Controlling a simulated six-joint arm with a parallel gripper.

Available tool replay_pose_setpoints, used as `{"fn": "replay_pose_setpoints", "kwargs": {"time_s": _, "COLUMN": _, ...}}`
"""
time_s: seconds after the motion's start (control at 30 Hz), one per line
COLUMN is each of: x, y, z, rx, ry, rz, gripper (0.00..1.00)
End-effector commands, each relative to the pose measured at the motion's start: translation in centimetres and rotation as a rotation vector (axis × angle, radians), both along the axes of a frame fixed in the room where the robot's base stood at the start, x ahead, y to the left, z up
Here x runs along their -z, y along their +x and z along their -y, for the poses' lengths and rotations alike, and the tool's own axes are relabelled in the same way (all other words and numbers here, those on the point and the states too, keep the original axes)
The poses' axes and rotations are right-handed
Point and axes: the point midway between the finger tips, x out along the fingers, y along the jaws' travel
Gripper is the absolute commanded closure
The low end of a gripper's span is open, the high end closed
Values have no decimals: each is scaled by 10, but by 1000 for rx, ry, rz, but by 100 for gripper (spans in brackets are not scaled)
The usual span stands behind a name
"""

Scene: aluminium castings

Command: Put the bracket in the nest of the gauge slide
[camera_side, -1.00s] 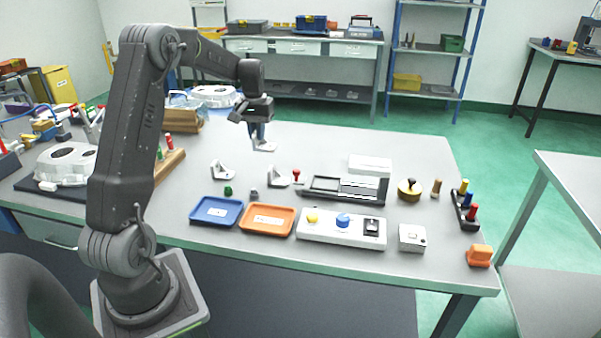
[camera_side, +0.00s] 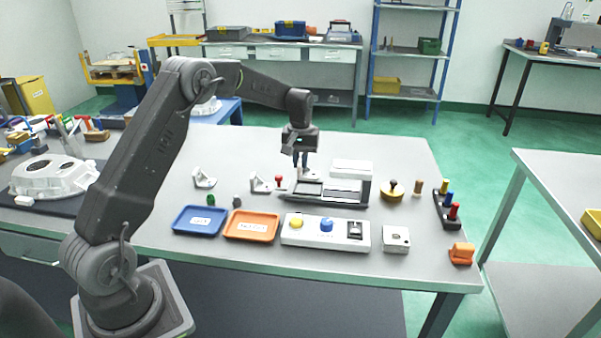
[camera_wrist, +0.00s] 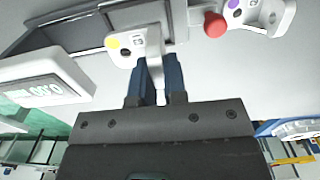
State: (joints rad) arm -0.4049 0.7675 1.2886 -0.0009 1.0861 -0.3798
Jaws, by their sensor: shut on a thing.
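My gripper (camera_side: 303,165) is shut on a white bracket (camera_side: 309,175), which hangs at the left part of the gauge slide (camera_side: 326,198). In the wrist view the blue fingers (camera_wrist: 158,72) grip the bracket (camera_wrist: 134,45), whose face shows a yellow mark and a dark hole. It overlaps the slide's dark grey channel (camera_wrist: 80,36) there. I cannot tell whether the bracket touches the slide; the nest is not clearly visible. A red knob (camera_side: 279,180) is at the slide's left end; it also shows in the wrist view (camera_wrist: 215,25).
Two other brackets (camera_side: 204,178) (camera_side: 261,183) stand to the left. A blue tray (camera_side: 199,221), an orange tray (camera_side: 251,226) and a button panel (camera_side: 325,232) lie in front. A brass-coloured round part (camera_side: 392,191) is to the right.

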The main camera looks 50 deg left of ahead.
Motion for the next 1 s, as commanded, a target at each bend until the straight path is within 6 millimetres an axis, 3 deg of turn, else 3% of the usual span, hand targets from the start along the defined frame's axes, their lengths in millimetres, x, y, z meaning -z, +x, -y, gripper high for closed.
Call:
{"fn": "replay_pose_setpoints", "kwargs": {"time_s": 0.3, "x": 37, "y": -1, "z": 0, "rx": -1, "ry": -1, "rz": -3, "gripper": 100}}
{"fn": "replay_pose_setpoints", "kwargs": {"time_s": 0.7, "x": 43, "y": 0, "z": 0, "rx": -1, "ry": 0, "rz": 0, "gripper": 100}}
{"fn": "replay_pose_setpoints", "kwargs": {"time_s": 0.73, "x": 44, "y": 0, "z": 0, "rx": -1, "ry": 0, "rz": 0, "gripper": 87}}
{"fn": "replay_pose_setpoints", "kwargs": {"time_s": 1.0, "x": 43, "y": 0, "z": 0, "rx": -1, "ry": 0, "rz": 0, "gripper": 62}}
